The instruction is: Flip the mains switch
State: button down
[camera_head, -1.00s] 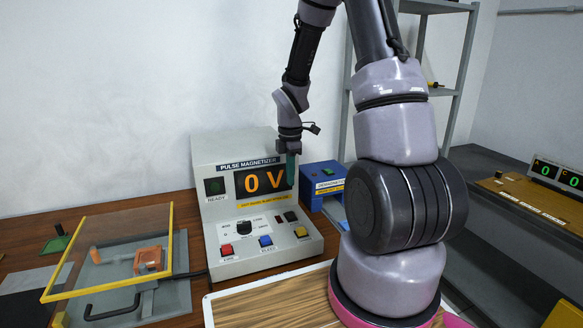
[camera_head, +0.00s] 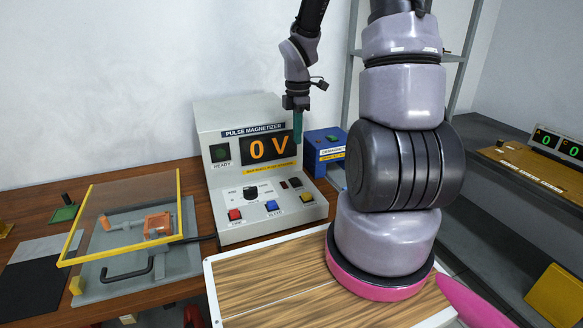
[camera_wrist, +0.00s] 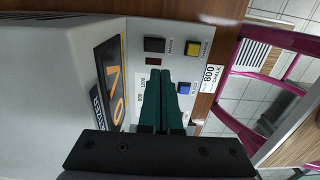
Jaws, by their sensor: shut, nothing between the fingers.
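The mains switch is a black rocker (camera_head: 296,182) on the sloped front panel of the grey pulse magnetizer (camera_head: 235,115). It also shows in the wrist view as a black square (camera_wrist: 154,45) beside the word MAINS. A dark red rectangle (camera_wrist: 156,61) sits just beside it. My gripper (camera_head: 297,142) has green fingers, shut and empty, pointing down above the right part of the panel. In the wrist view the shut fingertips (camera_wrist: 161,72) appear just short of the red rectangle. They look apart from the switch. The display (camera_head: 269,148) reads 0 V.
The panel also has a black knob (camera_head: 250,193) and red (camera_head: 234,214), blue (camera_head: 271,206) and yellow (camera_head: 306,197) buttons near the switch. A blue box (camera_head: 325,155) stands right of the magnetizer. A clear yellow-edged cover (camera_head: 120,215) is at left.

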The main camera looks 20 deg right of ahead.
jog(key=shift+s+f, duration=0.1)
dwell(0.3)
send_near(297, 182)
notch_tip(297, 182, down, 7)
jog(key=shift+s+r, duration=0.1)
jog(key=shift+s, duration=0.05)
dwell(0.4)
jog(key=shift+s+f, duration=0.1)
jog(key=shift+f, duration=0.1)
dwell(0.4)
